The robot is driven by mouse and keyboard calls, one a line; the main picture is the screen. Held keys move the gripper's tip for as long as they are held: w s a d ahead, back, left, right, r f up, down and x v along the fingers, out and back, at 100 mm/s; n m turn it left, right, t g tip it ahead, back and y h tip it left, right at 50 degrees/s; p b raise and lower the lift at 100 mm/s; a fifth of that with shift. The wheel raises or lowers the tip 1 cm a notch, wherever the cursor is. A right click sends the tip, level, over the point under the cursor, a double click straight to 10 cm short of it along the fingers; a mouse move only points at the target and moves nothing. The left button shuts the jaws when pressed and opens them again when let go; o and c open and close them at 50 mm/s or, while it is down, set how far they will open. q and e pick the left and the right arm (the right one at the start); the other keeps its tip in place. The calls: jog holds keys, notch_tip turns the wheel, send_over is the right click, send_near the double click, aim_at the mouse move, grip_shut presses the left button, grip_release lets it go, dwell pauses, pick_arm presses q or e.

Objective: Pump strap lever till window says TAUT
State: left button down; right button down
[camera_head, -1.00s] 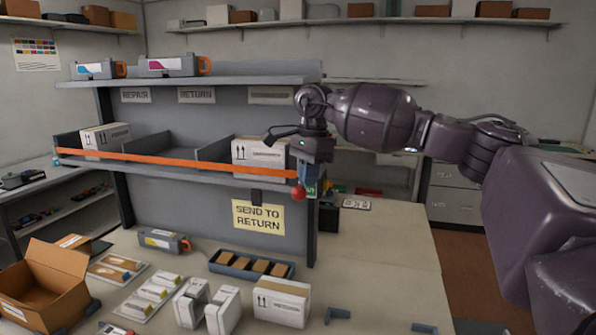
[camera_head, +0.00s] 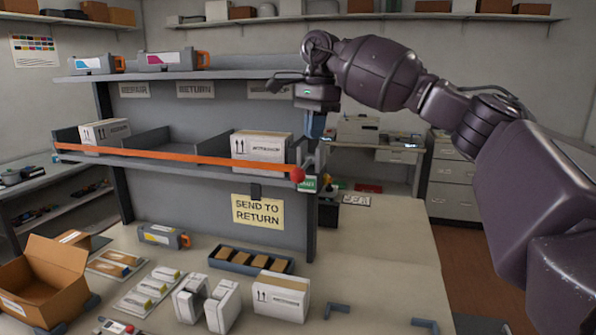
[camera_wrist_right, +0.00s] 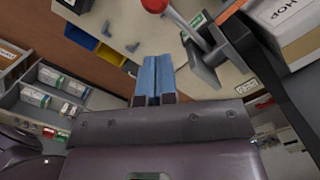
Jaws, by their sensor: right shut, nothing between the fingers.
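The strap lever's red knob (camera_head: 298,175) is at the right end of the orange strap (camera_head: 170,155), on the shelf unit's right edge. The knob also shows at the top of the right wrist view (camera_wrist_right: 154,5), with its grey ratchet body (camera_wrist_right: 212,55). A small green window (camera_head: 307,184) sits just beside the knob; its lettering is too small to read surely. My right gripper (camera_head: 315,128) is above the knob and apart from it. Its blue fingers (camera_wrist_right: 155,75) are together and empty. My left gripper is not in view.
White boxes (camera_head: 262,148) stand on the strapped shelf. A yellow sign (camera_head: 257,211) hangs below it. The table in front holds an open carton (camera_head: 45,275), a blue tray (camera_head: 222,266) and a white box (camera_head: 281,296). The table's right part is mostly clear.

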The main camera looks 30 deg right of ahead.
jog(key=shift+d+r, duration=0.1)
jog(key=shift+r, duration=0.7)
dwell(0.9)
